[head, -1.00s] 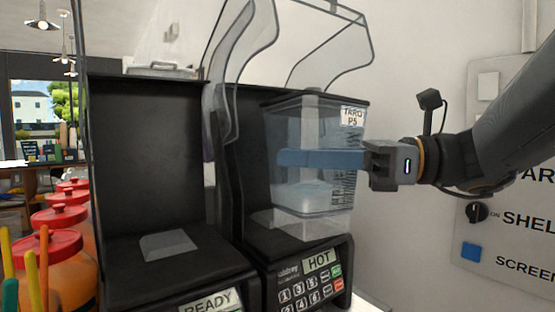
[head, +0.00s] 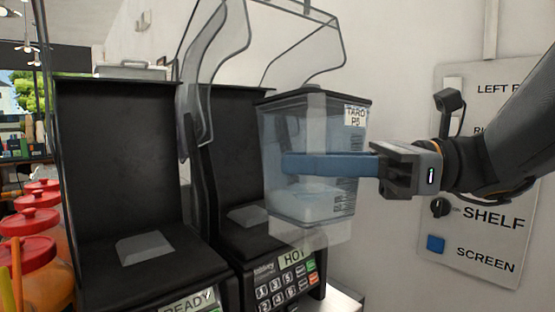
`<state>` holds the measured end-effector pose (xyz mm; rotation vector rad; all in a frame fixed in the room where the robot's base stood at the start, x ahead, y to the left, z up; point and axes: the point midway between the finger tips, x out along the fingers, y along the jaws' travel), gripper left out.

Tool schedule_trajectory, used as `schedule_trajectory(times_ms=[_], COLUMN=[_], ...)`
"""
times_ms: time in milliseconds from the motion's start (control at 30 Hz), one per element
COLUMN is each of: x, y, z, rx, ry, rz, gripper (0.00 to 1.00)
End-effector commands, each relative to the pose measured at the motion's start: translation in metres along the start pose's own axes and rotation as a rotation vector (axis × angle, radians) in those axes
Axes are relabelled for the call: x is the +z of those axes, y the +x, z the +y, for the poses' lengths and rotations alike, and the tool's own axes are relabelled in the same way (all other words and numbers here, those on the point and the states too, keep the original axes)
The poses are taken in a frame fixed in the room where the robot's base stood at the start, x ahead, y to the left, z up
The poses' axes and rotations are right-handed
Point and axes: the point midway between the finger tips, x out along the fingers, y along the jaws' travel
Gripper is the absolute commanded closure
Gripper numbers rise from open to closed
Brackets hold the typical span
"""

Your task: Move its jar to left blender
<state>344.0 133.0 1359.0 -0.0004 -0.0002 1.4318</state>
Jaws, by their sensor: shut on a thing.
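The clear jar (head: 305,205) has a dark rim and a "TARO P5" label. My gripper (head: 375,168) is shut on its blue handle (head: 330,165) and holds it upright. The jar hangs in front of the right blender (head: 230,125), clear of its base, whose grey seat (head: 248,216) now shows. The right blender's display reads "HOT". The left blender (head: 115,165) has no jar; its grey seat (head: 145,248) is bare and its display reads "READY". Clear hoods stand raised above both blenders.
Several red-lidded orange jars (head: 30,225) stand left of the left blender. A wall panel (head: 480,225) with a knob and a blue button is at the right, behind my arm. A dark wall divides the two blenders.

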Motion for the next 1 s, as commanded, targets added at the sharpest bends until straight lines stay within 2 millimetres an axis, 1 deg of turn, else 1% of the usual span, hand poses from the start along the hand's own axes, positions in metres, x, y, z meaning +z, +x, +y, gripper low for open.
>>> schedule_trajectory(times_ms=[33,800,1000], x=[0.005,0.024,0.025], y=[0.000,0.000,0.000], z=[0.000,0.000,0.000], rx=[0.000,0.000,0.000], ry=[-0.007,-0.006,-0.007], rz=[-0.003,-0.003,-0.002], gripper=[1.00,1.00,1.00])
